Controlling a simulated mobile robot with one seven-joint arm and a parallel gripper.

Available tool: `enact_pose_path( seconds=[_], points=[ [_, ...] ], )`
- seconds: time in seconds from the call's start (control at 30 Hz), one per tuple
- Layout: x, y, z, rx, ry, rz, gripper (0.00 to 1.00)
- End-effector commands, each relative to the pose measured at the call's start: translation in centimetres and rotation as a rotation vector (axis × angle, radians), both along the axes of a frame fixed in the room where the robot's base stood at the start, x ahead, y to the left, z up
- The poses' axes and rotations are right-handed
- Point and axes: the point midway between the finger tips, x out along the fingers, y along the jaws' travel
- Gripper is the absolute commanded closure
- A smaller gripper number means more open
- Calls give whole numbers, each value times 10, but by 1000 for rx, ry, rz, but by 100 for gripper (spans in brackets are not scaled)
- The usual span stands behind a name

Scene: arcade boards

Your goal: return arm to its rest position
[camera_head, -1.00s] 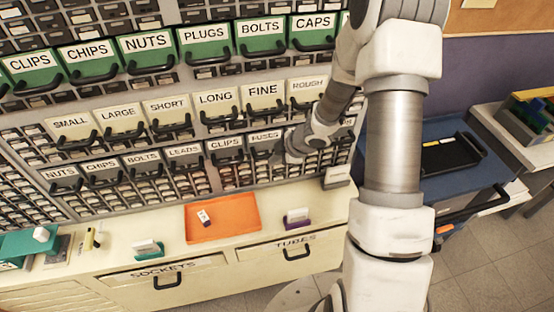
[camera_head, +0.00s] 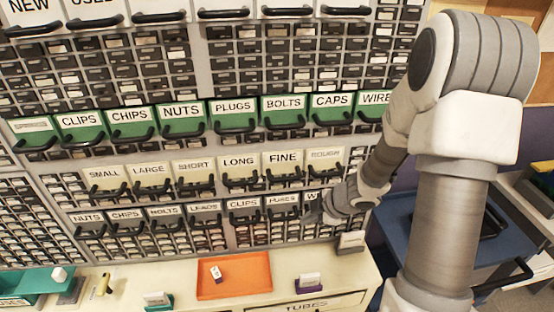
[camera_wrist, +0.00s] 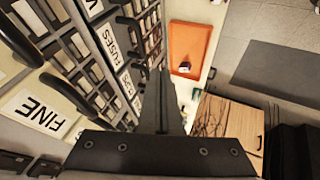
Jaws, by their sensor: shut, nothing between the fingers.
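My gripper (camera_head: 316,212) is in front of the drawer wall, beside the FUSES drawer (camera_head: 283,206) in the lowest labelled row. Its fingers are partly hidden by the wrist in the head view. In the wrist view my gripper (camera_wrist: 163,92) shows its dark fingers pressed together, with nothing held. My white and grey arm stretches from the right side of the head view towards the drawers.
An orange tray (camera_head: 250,284) with a small white item (camera_head: 215,273) lies on the counter below. Black drawer handles stick out close around my gripper. A blue surface with a dark tray (camera_head: 493,222) stands at the right, behind my arm.

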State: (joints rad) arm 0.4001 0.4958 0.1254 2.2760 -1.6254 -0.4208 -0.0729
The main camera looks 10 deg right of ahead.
Motion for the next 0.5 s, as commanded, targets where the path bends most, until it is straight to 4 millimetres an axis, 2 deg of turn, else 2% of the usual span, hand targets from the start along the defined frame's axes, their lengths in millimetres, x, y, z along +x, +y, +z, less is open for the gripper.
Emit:
enact_pose_path(
  seconds=[0.13, 0.23, 0.37, 0.5],
  points=[
    [3, -2, 4, -11, -9, -18, 100],
    [11, -12, 17, -49, -37, -85, 100],
    [22, -32, 52, -121, -97, -255, 100],
    [19, -54, 97, -170, -153, -479, 100]
  ],
)
